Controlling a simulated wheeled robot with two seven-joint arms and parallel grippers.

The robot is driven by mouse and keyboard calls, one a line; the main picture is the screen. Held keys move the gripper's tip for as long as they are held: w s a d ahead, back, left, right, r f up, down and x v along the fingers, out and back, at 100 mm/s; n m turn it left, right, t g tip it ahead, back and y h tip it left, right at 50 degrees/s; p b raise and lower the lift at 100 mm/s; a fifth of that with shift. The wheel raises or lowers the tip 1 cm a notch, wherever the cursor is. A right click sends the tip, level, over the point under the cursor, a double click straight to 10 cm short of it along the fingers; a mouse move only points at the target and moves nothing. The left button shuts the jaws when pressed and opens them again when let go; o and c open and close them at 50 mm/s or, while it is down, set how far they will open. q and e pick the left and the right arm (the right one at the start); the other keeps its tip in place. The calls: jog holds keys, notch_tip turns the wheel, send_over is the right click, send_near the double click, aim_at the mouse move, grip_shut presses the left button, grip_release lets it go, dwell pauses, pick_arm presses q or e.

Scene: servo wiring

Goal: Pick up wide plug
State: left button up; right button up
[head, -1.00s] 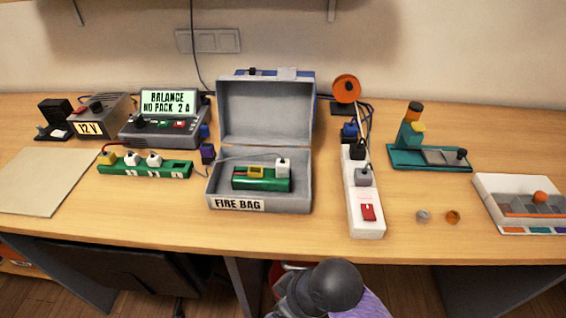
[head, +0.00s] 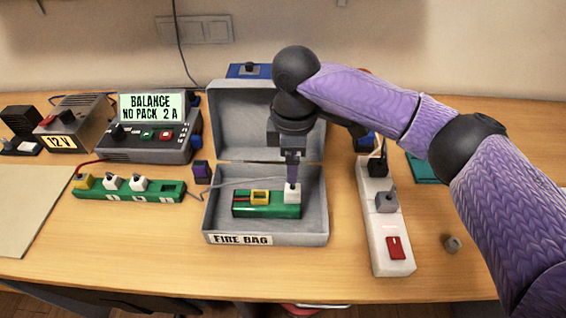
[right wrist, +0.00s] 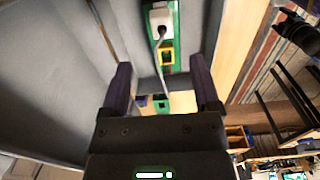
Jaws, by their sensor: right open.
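A white plug (head: 292,193), the likely wide plug, sits on the right end of the green battery pack (head: 250,210). The pack lies inside the open grey fire bag box (head: 315,238). My right gripper (head: 292,176) points down just above the plug, with its fingers open and empty. In the right wrist view the plug (right wrist: 160,20) lies beyond the gap between the fingertips (right wrist: 160,62), with a grey cable running from it. The pack's yellow connector (right wrist: 166,57) shows near that gap. I cannot tell whether a finger touches the plug. My left gripper is out of view.
The box's raised lid (head: 225,125) stands behind the gripper. A green board (head: 125,195) with several plugs is left of the box. A white power strip (head: 385,230) stands close on the right. The balance charger (head: 150,140) is at the back left.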

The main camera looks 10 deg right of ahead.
aim_at(293, 188)
jog(key=f+b, duration=0.1)
jog(key=f, duration=0.3)
jog(key=f+b, duration=0.2)
jog(key=f, duration=0.2)
jog(key=shift+s+d+f, duration=0.1)
jog(key=shift+s+f, duration=0.1)
jog(key=shift+f, duration=0.6)
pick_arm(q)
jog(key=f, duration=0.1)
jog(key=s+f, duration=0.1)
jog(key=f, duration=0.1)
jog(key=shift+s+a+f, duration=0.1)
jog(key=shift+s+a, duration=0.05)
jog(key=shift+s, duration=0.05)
pick_arm(e)
jog(key=shift+r, duration=0.1)
jog(key=shift+c, duration=0.3)
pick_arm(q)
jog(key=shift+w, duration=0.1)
pick_arm(e)
grip_shut()
